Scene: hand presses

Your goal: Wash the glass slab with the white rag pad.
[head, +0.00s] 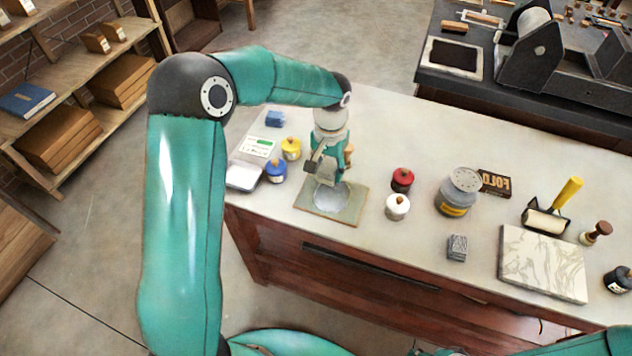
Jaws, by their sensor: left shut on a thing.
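The glass slab (350,217) is a flat, greenish-grey plate lying near the front edge of the pale bench top, left of the middle. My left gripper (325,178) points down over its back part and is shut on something. A pale, round shape (332,198) lies on the slab just below the fingers; it looks like the white rag pad, but the gripper covers its back side. I cannot tell how firmly it touches the glass. My right gripper is out of view.
Yellow (291,149) and blue (276,171) jars stand left of the slab. Red (402,179) and white (397,207) jars stand right of it, then a perforated-lid can (458,192), a yellow-handled roller (552,207) and a marbled slab (543,263).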

